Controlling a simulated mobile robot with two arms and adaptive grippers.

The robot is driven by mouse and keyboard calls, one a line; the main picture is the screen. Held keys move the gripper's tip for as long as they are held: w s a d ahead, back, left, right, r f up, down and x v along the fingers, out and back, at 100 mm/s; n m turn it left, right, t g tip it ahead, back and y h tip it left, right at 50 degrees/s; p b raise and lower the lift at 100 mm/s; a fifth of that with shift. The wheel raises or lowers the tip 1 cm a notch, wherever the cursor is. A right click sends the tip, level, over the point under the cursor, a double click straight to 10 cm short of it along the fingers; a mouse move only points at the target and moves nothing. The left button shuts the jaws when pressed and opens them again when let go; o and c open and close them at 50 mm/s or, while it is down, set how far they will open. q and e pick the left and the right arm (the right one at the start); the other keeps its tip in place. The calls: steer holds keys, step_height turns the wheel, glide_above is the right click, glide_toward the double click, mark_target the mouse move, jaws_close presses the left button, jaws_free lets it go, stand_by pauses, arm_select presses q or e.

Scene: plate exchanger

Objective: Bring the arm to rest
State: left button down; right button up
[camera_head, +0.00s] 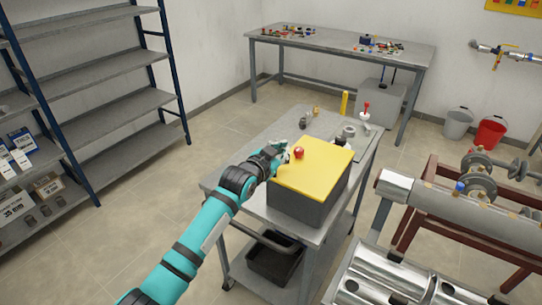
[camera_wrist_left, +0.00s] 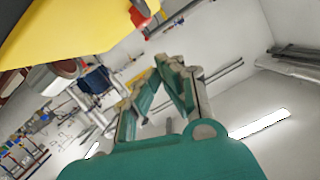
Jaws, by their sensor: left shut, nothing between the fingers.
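My left arm, teal with black joints, reaches in from the bottom left in the head view. Its gripper (camera_head: 279,153) is beside the left edge of a box with a yellow lid (camera_head: 318,173), near a small red knob-like thing (camera_head: 298,153) on that lid. In the left wrist view the gripper (camera_wrist_left: 166,62) has its fingertips together with nothing held. The yellow lid (camera_wrist_left: 75,28) fills the upper left of that view, apart from the fingers. My right gripper is in neither view.
The box stands on a grey cart (camera_head: 262,143) with several small parts at its far end. A metal shelf (camera_head: 110,75) stands at the left, a workbench (camera_head: 340,45) at the back. Pipework on a red frame (camera_head: 455,205) is close at the right. Floor left of the cart is clear.

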arm_select(q)
steer(key=b+v, duration=0.1)
steer(key=v, duration=0.6)
steer(key=s+a+f+n+g+y, duration=0.2)
steer(key=s+a+f, duration=0.3)
steer(key=s+f, duration=0.25)
steer(key=s+a+f+n+g+y, duration=0.1)
steer(key=s+a+f+n, duration=0.1)
steer(key=s+a+f, duration=0.35)
steer(key=s+a+f+n+g+y, duration=0.1)
steer(key=s+a+f+g+y, duration=0.2)
steer(key=s, duration=0.6)
steer(key=s+a+f+n+g, duration=0.1)
steer(key=s+a+f+n, duration=0.15)
steer(key=s+a, duration=0.5)
steer(key=s+a+f+n+g+y, duration=0.1)
steer(key=s+a+f+g+y, duration=0.2)
steer(key=s, duration=0.7)
step_height(320, 180, down, 25)
steer(key=s+h, duration=0.1)
steer(key=s+a+f+g, duration=0.2)
steer(key=s+f, duration=1.6)
steer(key=shift+f+m+b, duration=0.2)
steer(key=shift+m+b, duration=0.1)
steer(key=shift+m, duration=0.15)
steer(key=shift+a, duration=0.15)
